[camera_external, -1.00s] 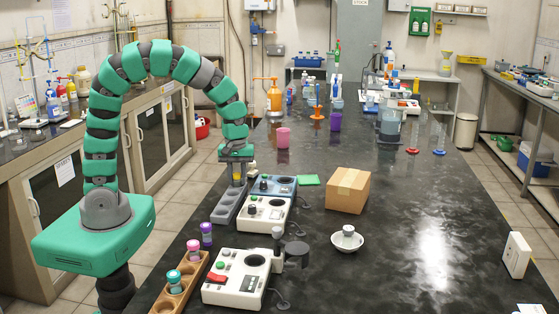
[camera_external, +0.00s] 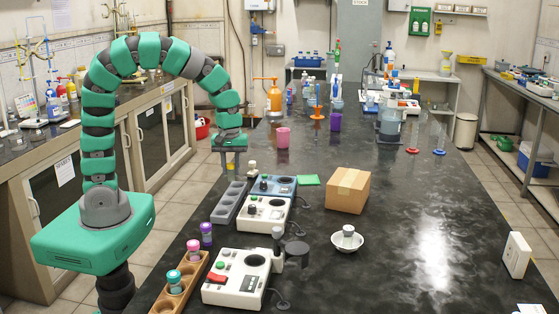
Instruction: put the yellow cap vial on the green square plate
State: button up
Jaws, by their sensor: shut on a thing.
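My gripper (camera_external: 230,160) is at the far left of the bench, raised above the far end of the grey rack (camera_external: 228,208). It is shut on the yellow cap vial, which the fingers mostly hide at this size. The rack's visible holes look empty. The green square plate (camera_external: 309,180) lies flat and bare on the dark bench, to the right of my gripper, between the blue-topped device and the cardboard box.
A blue-grey device (camera_external: 273,187) and a white device (camera_external: 263,212) stand beside the rack. A small vial (camera_external: 252,167) stands behind them. The cardboard box (camera_external: 347,190) is right of the plate. A pink cup (camera_external: 283,138) stands farther back.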

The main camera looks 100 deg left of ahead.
jog(key=s+d+r, duration=0.1)
jog(key=s+d, duration=0.4)
jog(key=s, duration=0.8)
jog(key=shift+d+r+p, duration=0.15)
jog(key=shift+d+p, duration=0.05)
jog(key=shift+p, duration=0.15)
notch_tip(320, 180, up, 4)
jog(key=p, duration=1.1)
send_over(308, 180)
notch_tip(308, 180, down, 9)
jog(key=shift+a+f+p, duration=0.1)
jog(key=shift+a+p, duration=0.05)
jog(key=shift+p, duration=0.45)
jog(key=shift+f, duration=0.1)
